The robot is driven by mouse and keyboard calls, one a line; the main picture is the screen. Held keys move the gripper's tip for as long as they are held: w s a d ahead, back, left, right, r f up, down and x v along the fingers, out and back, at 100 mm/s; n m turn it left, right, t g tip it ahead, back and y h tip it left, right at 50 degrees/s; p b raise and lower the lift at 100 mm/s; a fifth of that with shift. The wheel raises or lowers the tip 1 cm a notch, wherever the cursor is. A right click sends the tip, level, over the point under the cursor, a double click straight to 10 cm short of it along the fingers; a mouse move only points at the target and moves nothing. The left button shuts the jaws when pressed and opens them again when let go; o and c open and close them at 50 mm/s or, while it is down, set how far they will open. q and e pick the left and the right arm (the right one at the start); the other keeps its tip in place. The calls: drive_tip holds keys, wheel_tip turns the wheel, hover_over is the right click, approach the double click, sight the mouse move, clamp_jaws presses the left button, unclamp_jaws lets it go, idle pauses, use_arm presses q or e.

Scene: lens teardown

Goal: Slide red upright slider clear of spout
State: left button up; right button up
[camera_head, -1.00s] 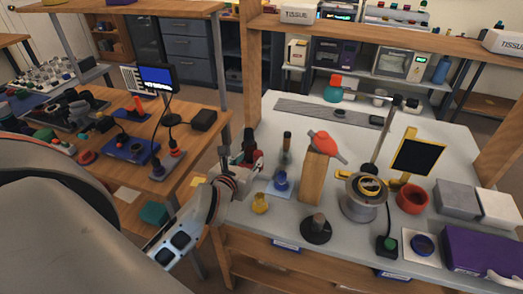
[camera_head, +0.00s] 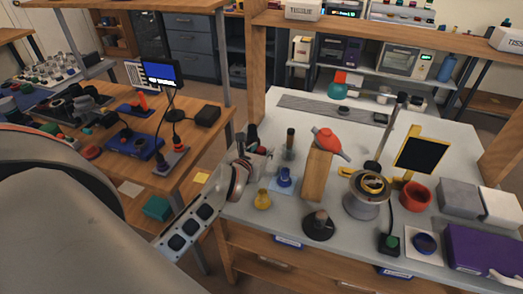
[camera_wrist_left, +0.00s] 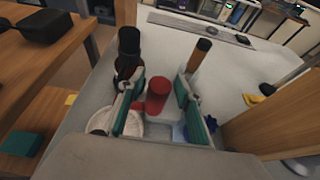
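The red upright slider (camera_wrist_left: 157,93) is a short red cylinder, standing between the two green-padded fingers of my left gripper (camera_wrist_left: 155,108) in the left wrist view. A gap shows on both sides of it, so the fingers are open around it. In the head view my left gripper (camera_head: 256,158) is at the left edge of the grey table and hides most of the slider. A dark brown bottle with a black top (camera_wrist_left: 128,62) stands beyond the left finger. I cannot tell which part is the spout. My right gripper is not in view.
A metal pot (camera_head: 363,205) stands farther right.

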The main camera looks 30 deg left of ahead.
sight(272, 169)
use_arm(q)
clamp_jaws()
drive_tip(key=d, duration=0.2)
drive_tip(key=w+d, duration=0.1)
drive_tip(key=d, duration=0.1)
unclamp_jaws()
drive_tip(key=shift+s+a, duration=0.1)
drive_tip(key=shift+a, duration=0.05)
drive_tip(key=v, duration=1.2)
drive_tip(key=shift+s+f, duration=0.1)
